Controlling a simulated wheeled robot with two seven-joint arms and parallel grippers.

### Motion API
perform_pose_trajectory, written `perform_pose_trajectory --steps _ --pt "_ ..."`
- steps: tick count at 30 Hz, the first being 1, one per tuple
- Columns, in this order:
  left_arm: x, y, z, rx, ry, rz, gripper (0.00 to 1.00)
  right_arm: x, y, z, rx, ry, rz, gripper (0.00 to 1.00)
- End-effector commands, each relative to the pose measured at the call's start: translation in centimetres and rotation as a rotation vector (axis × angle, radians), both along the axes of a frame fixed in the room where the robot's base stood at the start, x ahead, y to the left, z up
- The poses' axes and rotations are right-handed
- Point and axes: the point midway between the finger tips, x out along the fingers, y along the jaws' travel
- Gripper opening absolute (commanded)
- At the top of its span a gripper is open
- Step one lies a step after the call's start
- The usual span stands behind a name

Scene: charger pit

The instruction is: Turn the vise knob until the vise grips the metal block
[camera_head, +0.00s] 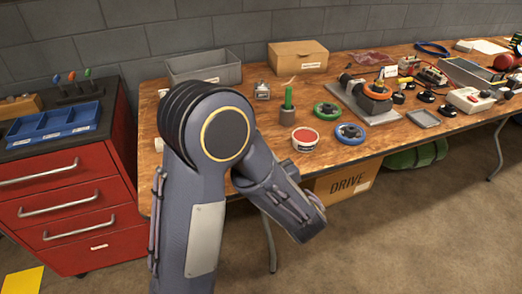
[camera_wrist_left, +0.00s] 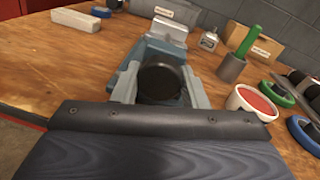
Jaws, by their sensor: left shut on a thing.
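The blue-grey vise (camera_wrist_left: 150,47) stands on the wooden table in the left wrist view. Its round black knob (camera_wrist_left: 160,78) faces the camera. A pale grey metal block (camera_wrist_left: 166,27) shows at the vise's far top end; I cannot tell whether the jaws touch it. My left gripper (camera_wrist_left: 160,88) is at the knob, shut on it, with blue-grey parts on both sides. A dark surface in the foreground hides what is below. In the head view my arm hides the vise and the gripper. My right gripper is in neither view.
To the vise's right are a red-topped tub (camera_head: 304,139), a grey cup with a green rod (camera_head: 288,112), a green ring (camera_head: 327,110) and a blue ring (camera_head: 350,133). A grey bin (camera_head: 204,68) and a cardboard box (camera_head: 298,55) stand behind. A red cabinet (camera_head: 65,205) is left.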

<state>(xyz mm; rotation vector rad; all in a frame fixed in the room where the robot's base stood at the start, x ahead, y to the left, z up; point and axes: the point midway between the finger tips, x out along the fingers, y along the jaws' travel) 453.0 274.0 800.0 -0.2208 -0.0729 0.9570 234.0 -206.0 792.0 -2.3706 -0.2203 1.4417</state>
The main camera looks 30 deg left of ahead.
Motion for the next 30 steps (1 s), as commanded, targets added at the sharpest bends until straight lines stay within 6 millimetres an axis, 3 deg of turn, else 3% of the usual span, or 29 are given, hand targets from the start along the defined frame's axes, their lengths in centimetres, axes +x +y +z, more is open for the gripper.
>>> perform_pose_trajectory --steps 1,30 --pt "-0.1 0.0 0.2 0.029 0.046 0.0 0.17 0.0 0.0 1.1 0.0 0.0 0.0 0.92" --pt "-0.4 0.2 0.3 0.627 0.744 0.0 0.17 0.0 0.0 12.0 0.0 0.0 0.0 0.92"
